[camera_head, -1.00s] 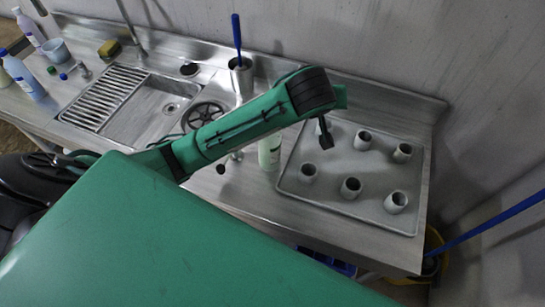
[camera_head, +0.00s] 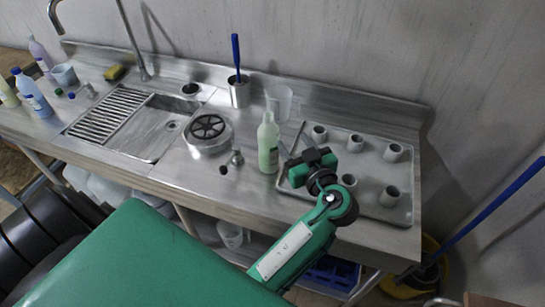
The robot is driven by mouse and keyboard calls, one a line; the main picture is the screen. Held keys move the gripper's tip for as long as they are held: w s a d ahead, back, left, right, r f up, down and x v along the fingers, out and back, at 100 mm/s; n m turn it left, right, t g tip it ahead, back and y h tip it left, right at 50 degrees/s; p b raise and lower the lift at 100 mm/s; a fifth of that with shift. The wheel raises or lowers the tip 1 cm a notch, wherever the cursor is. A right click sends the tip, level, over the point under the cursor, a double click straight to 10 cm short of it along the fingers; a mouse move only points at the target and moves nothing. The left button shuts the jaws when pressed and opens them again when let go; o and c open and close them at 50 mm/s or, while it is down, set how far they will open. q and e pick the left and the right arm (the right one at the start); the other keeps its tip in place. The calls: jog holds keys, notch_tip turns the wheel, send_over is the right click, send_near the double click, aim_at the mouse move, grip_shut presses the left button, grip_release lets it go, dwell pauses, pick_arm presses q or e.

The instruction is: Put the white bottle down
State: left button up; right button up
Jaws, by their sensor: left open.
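A pale whitish-green bottle (camera_head: 268,146) with a narrow neck stands upright on the steel counter, left of the grey tray. It is the nearest match to a white bottle in view. My left gripper (camera_head: 295,144) is just right of the bottle, with its fingers spread. The fingers look empty, and the nearer finger lies close to the bottle's right side; I cannot tell whether they touch. My right gripper is not in view.
A grey tray (camera_head: 402,211) with several upright cups lies right of my gripper. A clear beaker (camera_head: 284,100) and a metal holder (camera_head: 239,92) with a blue-handled brush stand behind. A round lid (camera_head: 207,146) with a black handwheel and the sink (camera_head: 150,130) are left.

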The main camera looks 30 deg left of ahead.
aim_at(270, 119)
pick_arm(q)
jog(key=shift+y, duration=0.4)
jog(key=p+x, duration=0.1)
jog(key=x, duration=0.1)
jog(key=p+x, duration=0.1)
jog(key=x, duration=0.2)
jog(key=s+p+x, duration=0.1)
jog(key=x, duration=0.1)
jog(key=shift+w+a+p, duration=0.1)
jog(key=shift+a+p, duration=0.2)
jog(key=shift+a, duration=0.25)
jog(key=p+x, duration=0.3)
jog(key=x, duration=0.1)
jog(key=shift+w+a+p, duration=0.1)
jog(key=shift+a+p, duration=0.25)
jog(key=shift+w+a+f, duration=0.15)
jog(key=shift+w+a, duration=0.05)
jog(key=shift+a, duration=0.1)
grip_shut()
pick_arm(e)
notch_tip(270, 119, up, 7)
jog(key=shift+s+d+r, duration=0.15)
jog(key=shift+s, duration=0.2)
